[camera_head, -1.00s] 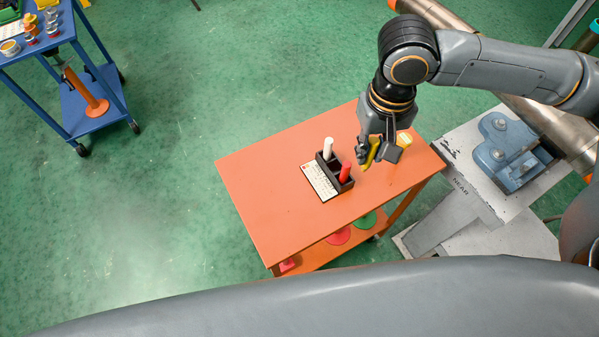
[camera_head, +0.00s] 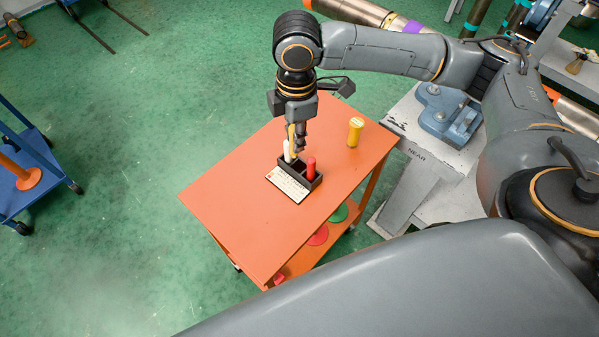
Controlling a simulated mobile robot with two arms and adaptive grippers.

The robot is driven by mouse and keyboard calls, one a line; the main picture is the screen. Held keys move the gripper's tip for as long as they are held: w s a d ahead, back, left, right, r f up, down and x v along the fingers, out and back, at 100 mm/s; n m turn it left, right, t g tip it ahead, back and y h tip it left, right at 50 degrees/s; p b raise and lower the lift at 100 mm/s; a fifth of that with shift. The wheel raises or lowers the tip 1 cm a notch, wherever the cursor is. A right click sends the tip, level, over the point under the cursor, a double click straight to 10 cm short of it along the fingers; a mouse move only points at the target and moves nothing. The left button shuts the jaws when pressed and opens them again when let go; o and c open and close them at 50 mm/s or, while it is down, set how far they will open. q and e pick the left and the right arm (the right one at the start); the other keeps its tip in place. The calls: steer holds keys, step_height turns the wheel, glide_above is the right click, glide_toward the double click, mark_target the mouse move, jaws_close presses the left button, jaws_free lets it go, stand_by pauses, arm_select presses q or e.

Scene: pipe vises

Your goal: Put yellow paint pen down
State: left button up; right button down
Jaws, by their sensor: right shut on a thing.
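My right gripper (camera_head: 297,136) points down over the black pen holder (camera_head: 317,183) on the orange cart. It is shut on the yellow paint pen (camera_head: 291,134), a thin yellow strip that stands about upright between the fingers. The pen's lower end is close to the white pen (camera_head: 287,152) and the holder; I cannot tell whether it is inside a slot. A dark empty-looking slot shows between the white and red pens. My left gripper is not in view.
A white printed card (camera_head: 287,184) lies in front of the holder. A yellow cylinder (camera_head: 355,132) stands on the orange cart top (camera_head: 238,205), to the right. The cart's left and near parts are bare.

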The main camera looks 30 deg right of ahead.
steer(key=w+d+f+n, duration=0.1)
steer(key=f+n, duration=0.4)
steer(key=n, duration=0.1)
steer(key=w+d+f+n, duration=0.1)
steer(key=w+f+n, duration=0.1)
steer(key=f+n, duration=0.3)
steer(key=w+d+f+n, duration=0.1)
steer(key=f+n, duration=0.4)
steer(key=n, duration=0.3)
steer(key=shift+w+d+f+n, duration=0.2)
steer(key=shift+w+f+n, duration=0.05)
steer(key=shift+w+n, duration=0.15)
steer(key=shift+s+f+b, duration=0.1)
steer(key=shift+b, duration=0.2)
steer(key=c, duration=1.2)
jaws_free()
step_height(320, 180, up, 12)
steer(key=shift+r+b, duration=0.15)
steer(key=shift+b, duration=0.65)
